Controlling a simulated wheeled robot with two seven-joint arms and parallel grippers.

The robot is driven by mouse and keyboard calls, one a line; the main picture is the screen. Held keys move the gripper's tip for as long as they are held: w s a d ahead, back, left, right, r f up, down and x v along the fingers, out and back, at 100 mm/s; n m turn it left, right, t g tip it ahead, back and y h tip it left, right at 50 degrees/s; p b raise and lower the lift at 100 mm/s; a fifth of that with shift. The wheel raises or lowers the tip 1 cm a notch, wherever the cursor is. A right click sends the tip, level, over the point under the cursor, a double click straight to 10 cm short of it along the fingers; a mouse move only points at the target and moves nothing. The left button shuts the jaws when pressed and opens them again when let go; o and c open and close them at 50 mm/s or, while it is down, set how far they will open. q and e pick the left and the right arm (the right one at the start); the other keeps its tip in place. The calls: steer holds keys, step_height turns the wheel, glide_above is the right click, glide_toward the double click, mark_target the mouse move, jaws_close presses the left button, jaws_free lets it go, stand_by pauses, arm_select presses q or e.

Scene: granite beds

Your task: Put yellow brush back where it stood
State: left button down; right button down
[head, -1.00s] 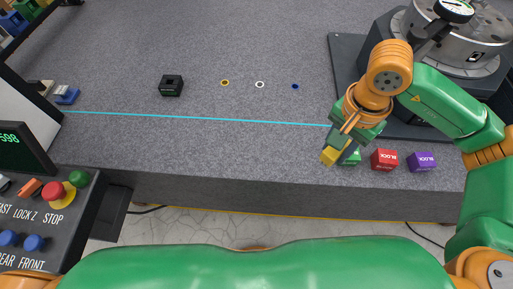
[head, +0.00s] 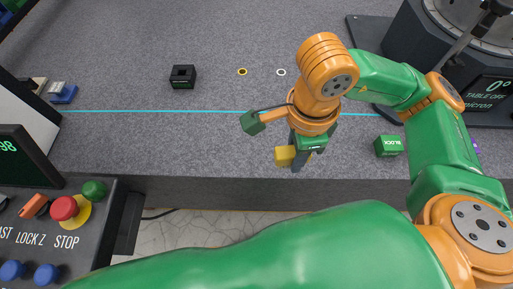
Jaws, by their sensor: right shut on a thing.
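The yellow brush (head: 285,156) is in my right gripper (head: 297,163), and only a blocky yellow part of it shows. The fingers hide the rest. My right gripper is shut on it and points down over the front strip of the granite bed, between the cyan line and the front edge. I cannot tell whether the brush touches the granite (head: 210,145). My left gripper is not in view.
A green block (head: 389,146) stands to the right of my right gripper. A black block with a hole (head: 182,77) and yellow (head: 242,72) and white (head: 281,72) rings lie beyond the cyan line (head: 180,113). A button panel (head: 70,230) is at left.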

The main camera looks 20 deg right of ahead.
steer(key=f+m, duration=0.1)
steer(key=m, duration=0.2)
steer(key=s+f+m+b, duration=0.1)
steer(key=shift+s+a+f+m, duration=0.1)
steer(key=shift+a+f+m, duration=0.2)
steer(key=shift+a+f, duration=0.05)
steer(key=shift+f+m, duration=0.35)
steer(key=shift+m, duration=0.45)
steer(key=w+f+b, duration=0.1)
steer(key=w+f, duration=0.3)
steer(key=w, duration=0.4)
glide_above(265, 148)
step_height(265, 148, down, 6)
steer(key=shift+r, duration=0.2)
step_height(265, 148, down, 3)
steer(key=shift+r, duration=0.15)
steer(key=shift+f, duration=0.35)
steer(key=c, duration=0.5)
jaws_free()
steer(key=shift+r, duration=0.1)
